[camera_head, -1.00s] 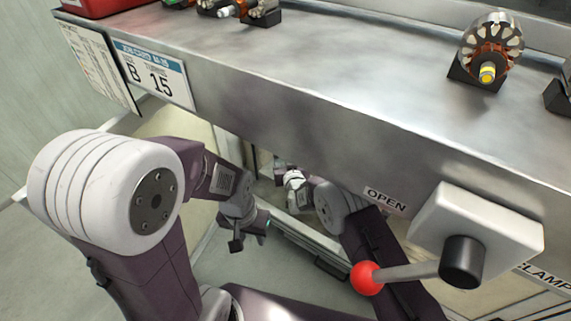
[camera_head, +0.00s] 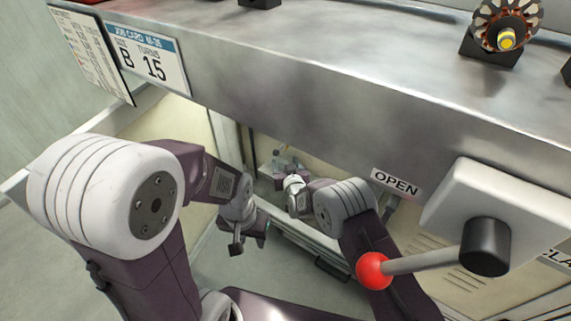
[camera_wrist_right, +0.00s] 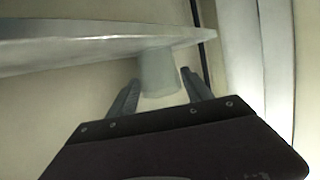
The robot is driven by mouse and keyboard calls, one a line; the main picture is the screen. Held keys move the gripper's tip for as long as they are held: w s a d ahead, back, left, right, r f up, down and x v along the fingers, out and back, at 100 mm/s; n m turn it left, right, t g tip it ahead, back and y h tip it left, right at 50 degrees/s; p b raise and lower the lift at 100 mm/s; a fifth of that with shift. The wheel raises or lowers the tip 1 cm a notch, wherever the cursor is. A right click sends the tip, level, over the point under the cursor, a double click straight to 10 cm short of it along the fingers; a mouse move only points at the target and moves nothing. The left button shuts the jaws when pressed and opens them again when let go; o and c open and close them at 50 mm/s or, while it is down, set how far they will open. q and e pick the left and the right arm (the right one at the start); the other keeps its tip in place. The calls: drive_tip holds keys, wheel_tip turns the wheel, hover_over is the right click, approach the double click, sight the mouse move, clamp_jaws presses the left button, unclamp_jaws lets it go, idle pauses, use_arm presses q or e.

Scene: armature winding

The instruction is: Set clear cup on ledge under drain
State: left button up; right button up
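The clear cup (camera_wrist_right: 159,72) shows in the right wrist view as a pale, see-through cylinder against the edge of a grey ledge (camera_wrist_right: 60,45). My right gripper (camera_wrist_right: 160,82) has its two fingers spread, one on each side of the cup, with thin gaps visible. I cannot tell whether the cup rests on the ledge. In the head view my right gripper (camera_head: 283,165) is small and far back under the bench, and the cup is too small to make out. My left gripper (camera_head: 248,243) hangs low with fingers apart and empty. I cannot make out the drain.
A metal bench (camera_head: 300,80) spans above my arms, with an armature (camera_head: 507,22) on top. A lever with a red knob (camera_head: 374,270) juts out at the right, below an OPEN label (camera_head: 396,183). A job card (camera_head: 150,62) hangs at left.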

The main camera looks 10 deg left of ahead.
drive_tip(key=shift+r, duration=0.1)
drive_tip(key=shift+r+p, duration=0.25)
drive_tip(key=shift+p, duration=0.05)
drive_tip(key=p+v, duration=0.1)
drive_tip(key=v, duration=0.1)
drive_tip(key=shift+s+d+r, duration=0.1)
drive_tip(key=shift+s+r, duration=0.05)
drive_tip(key=shift+s, duration=0.1)
drive_tip(key=b+v, duration=0.8)
drive_tip(key=v, duration=0.1)
drive_tip(key=shift+s, duration=0.2)
drive_tip(key=shift+d, duration=0.1)
